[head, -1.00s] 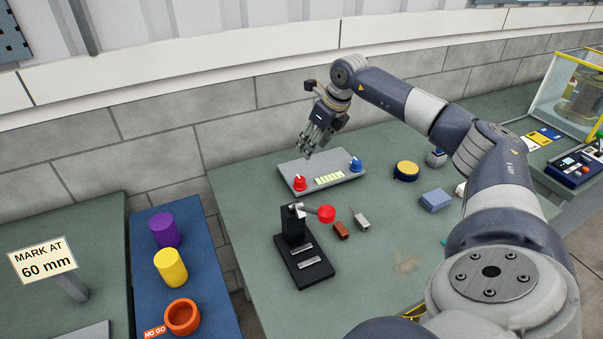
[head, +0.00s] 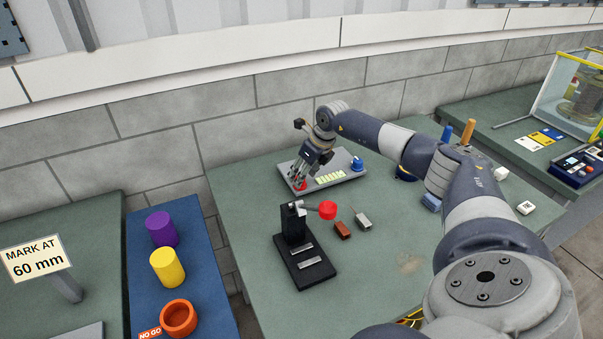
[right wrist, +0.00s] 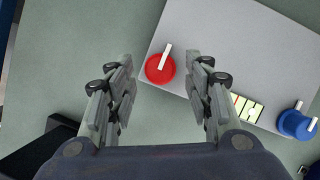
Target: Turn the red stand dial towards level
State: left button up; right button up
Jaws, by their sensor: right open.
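The red dial (right wrist: 158,70) with a white pointer bar sits on the grey plate (right wrist: 205,50). In the right wrist view its pointer tilts slightly right of straight up. My right gripper (right wrist: 160,82) is open, its fingers on either side of the dial in that view, not visibly touching it. In the head view my right gripper (head: 299,180) is low over the plate's left end and largely hides the red dial (head: 300,186). A pale yellow-green level strip (right wrist: 242,107) with a red line and dark marks lies between the red dial and a blue dial (right wrist: 295,124). My left gripper is out of view.
A black press stand (head: 304,262) with a red-ball lever (head: 327,210) stands in front of the plate. A brown block (head: 342,230) and a grey block (head: 362,221) lie beside it. Free green table lies left of the plate.

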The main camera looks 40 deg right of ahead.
jog(key=shift+x, duration=0.85)
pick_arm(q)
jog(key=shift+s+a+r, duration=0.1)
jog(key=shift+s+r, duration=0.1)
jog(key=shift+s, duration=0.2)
pick_arm(e)
jog(key=shift+f, duration=0.15)
jog(key=c, duration=1)
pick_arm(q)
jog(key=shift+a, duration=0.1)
pick_arm(e)
jog(key=shift+c, duration=0.2)
pick_arm(q)
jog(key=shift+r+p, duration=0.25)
jog(key=shift+p, duration=0.15)
pick_arm(e)
jog(key=shift+w+m, duration=0.1)
jog(key=shift+m, duration=0.2)
